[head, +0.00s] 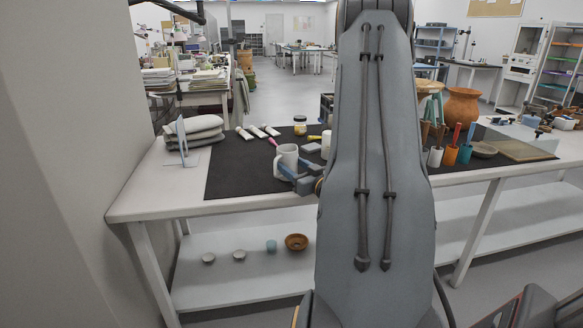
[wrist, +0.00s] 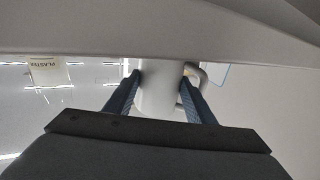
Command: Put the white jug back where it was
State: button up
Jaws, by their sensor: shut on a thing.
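The white jug (head: 288,157) is upright over the dark mat (head: 235,178), near the front left of the work table. My gripper (head: 290,174) is shut on the jug's lower part, its blue-grey fingers coming in from the right. In the wrist view the white jug (wrist: 158,92) is between the two fingers of my gripper (wrist: 160,88), with its handle on the right. I cannot tell whether the jug's base touches the mat. My arm hides the middle of the table.
White-bodied tubes (head: 258,132), a yellow-lidded jar (head: 300,125) and a grey block (head: 311,148) lie behind the jug. Grey folded bags (head: 201,133) stand left. Tool cups (head: 450,154) and a terracotta pot (head: 461,105) are right of my arm. The mat's front left is clear.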

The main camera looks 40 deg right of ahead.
jog(key=shift+f, duration=0.1)
jog(key=o, duration=1.2)
jog(key=shift+r, duration=0.2)
jog(key=s, duration=0.4)
jog(key=s+a, duration=0.1)
jog(key=s, duration=0.3)
jog(key=s+a, duration=0.1)
jog(key=s, duration=0.3)
jog(key=shift+f, duration=0.1)
jog(key=shift+w, duration=0.1)
